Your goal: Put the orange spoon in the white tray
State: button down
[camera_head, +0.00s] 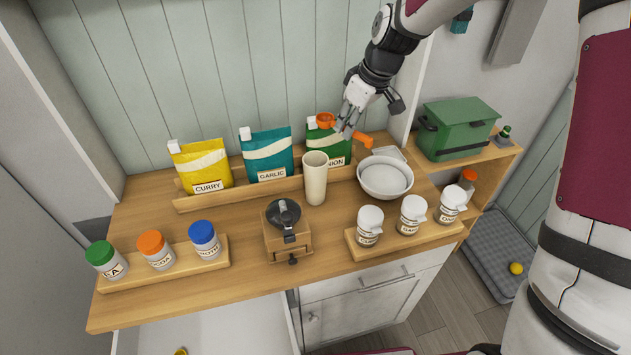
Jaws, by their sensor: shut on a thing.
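My gripper (346,124) is shut on the orange spoon (362,139) and holds it in front of the green onion pouch, up and left of the white bowl. The spoon's round end (325,120) shows left of the fingers and its other end to the right; the fingers hide its middle. A flat white piece (397,153), possibly the white tray, shows behind the white bowl (386,178), which hides part of it.
A tall beige cup (315,178) stands left of the bowl. Pouches, including the yellow curry pouch (203,167), line the back. White-lidded jars (412,215) stand at front right, colour-lidded jars (156,250) at front left. A brown grinder (287,236) stands between.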

aim_at(377, 152)
jog(key=l, duration=0.85)
jog(key=k+l, duration=0.1)
jog(key=l, duration=0.35)
jog(key=i+j, duration=0.1)
jog(key=j, duration=0.5)
jog(key=i, duration=0.05)
